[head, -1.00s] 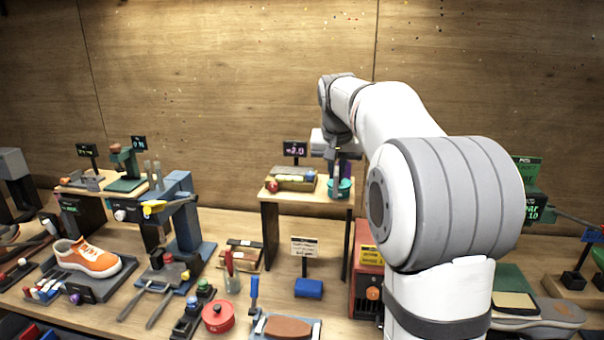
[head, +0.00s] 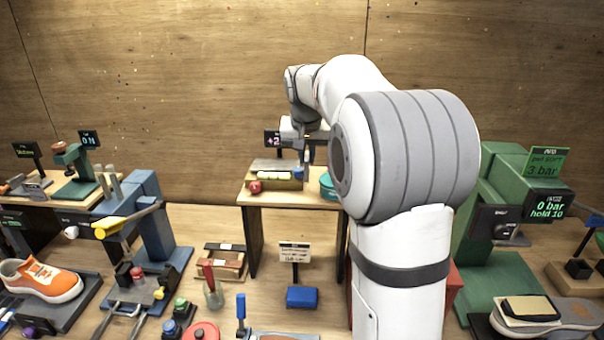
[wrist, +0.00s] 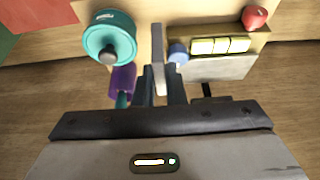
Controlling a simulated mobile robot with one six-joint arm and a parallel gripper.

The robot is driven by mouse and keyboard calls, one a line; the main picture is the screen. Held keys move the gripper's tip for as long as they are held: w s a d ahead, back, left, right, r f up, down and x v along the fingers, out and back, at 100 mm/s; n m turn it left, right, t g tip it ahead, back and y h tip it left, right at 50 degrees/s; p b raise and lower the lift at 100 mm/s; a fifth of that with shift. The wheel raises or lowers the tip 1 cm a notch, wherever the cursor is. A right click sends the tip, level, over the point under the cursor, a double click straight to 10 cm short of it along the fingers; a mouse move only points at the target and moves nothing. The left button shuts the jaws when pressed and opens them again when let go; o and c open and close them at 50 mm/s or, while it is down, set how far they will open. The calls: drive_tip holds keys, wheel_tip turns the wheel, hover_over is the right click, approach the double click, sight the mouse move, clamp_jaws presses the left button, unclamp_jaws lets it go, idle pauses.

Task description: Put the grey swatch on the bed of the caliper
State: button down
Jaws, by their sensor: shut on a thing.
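My gripper (wrist: 160,92) shows at the bottom middle of the wrist view, its fingers shut on a thin grey piece, seen edge-on, that looks like the grey swatch (wrist: 158,50). In the head view my gripper (head: 308,155) is over the right part of a raised wooden stand (head: 262,199). On the stand is a low device, apparently the caliper (head: 268,168), with a yellow-green segmented strip, a red knob and a blue knob. In the wrist view its grey plate (wrist: 220,69) lies right of the swatch. I cannot tell whether the swatch touches the device.
A teal round pot (wrist: 108,38) stands left of the swatch, with a purple item (wrist: 122,80) near it. A dark display (head: 272,139) stands behind the device. A blue block (head: 302,296) and a sign are below the stand. A green press (head: 490,250) is at right.

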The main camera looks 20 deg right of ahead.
sight(307, 174)
drive_tip(key=shift+s+f+p, duration=0.1)
drive_tip(key=shift+f+p, duration=0.3)
drive_tip(key=shift+f, duration=2.3)
drive_tip(key=shift+f, duration=0.1)
drive_tip(key=c, duration=1.5)
unclamp_jaws()
